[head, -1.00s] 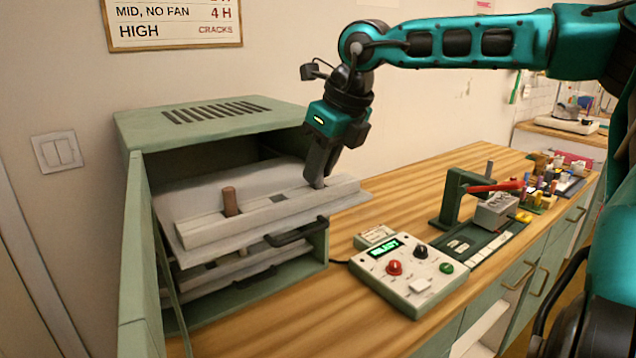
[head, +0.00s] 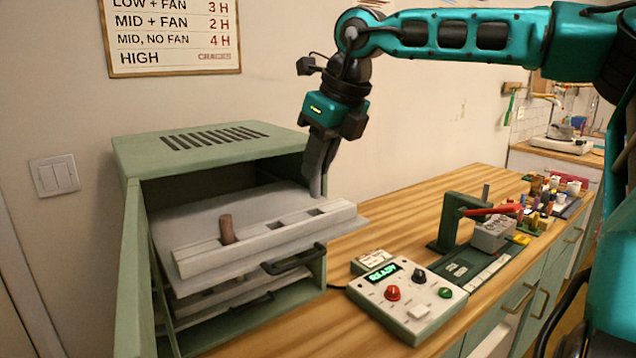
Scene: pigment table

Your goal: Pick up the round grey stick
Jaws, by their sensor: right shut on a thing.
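My right gripper (head: 317,192) points down just above the right end of a pale slotted rack (head: 200,258) on the pulled-out tray. Its fingers are shut on the round grey stick, which is mostly hidden between them and hard to tell from the dark fingers. A brown round stick (head: 227,229) stands upright in the left hole of the rack. The middle and right holes are empty. My left gripper is not in view.
The green oven cabinet (head: 135,153) has its door open on the left and lower trays beneath. A control box (head: 378,308) reading READY and a green press (head: 445,225) with a red lever stand to the right. Wooden counter between is partly clear.

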